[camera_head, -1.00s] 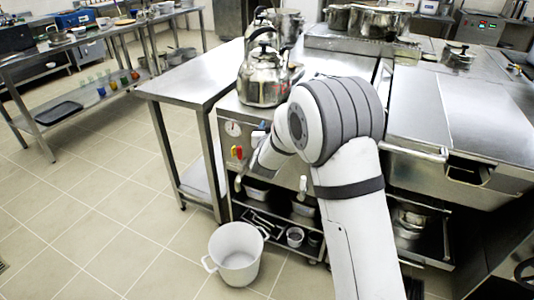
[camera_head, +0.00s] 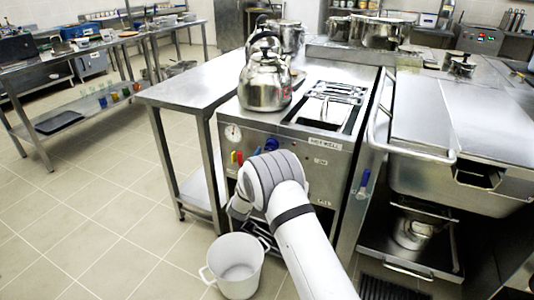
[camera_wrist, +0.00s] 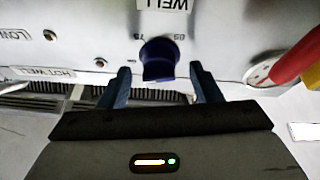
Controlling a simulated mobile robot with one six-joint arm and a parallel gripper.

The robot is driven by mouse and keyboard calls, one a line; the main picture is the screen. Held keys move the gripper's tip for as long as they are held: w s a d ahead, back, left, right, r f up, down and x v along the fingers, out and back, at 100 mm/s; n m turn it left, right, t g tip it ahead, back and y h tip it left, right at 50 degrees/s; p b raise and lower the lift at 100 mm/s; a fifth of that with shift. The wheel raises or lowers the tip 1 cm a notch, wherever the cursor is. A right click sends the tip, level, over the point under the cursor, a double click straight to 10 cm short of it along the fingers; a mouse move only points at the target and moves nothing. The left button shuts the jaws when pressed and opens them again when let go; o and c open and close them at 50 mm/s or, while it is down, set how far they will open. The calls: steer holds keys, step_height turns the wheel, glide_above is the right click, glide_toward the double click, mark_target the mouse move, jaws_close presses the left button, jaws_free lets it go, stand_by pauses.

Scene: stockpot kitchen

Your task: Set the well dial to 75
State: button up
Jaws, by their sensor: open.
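The well dial is a dark blue knob on the steel front panel, above the wrist in the head view (camera_head: 271,146). In the wrist view it shows in the upper middle (camera_wrist: 159,60), with small upside-down numbers, seemingly 85 and 75, beside it. Its exact setting is too small to read. My gripper (camera_wrist: 160,72) is open, with one dark finger on each side of the dial in that picture. I see no contact, and cannot tell how far the tips are from the panel. In the head view my arm hides the gripper.
Red and yellow handles (camera_head: 236,157) and a round gauge (camera_head: 233,133) sit left of the dial. A kettle (camera_head: 265,82) stands on top of the unit. A white pot (camera_head: 236,266) stands on the floor below. A steel table (camera_head: 190,85) adjoins on the left.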

steer(key=shift+x, duration=0.8)
steer(key=shift+c, duration=0.6)
steer(key=c, duration=0.7)
steer(key=shift+a, duration=0.2)
steer(key=shift+c, duration=0.7)
steer(key=shift+d, duration=0.15)
steer(key=shift+m+b, duration=0.3)
steer(key=shift+b, duration=0.15)
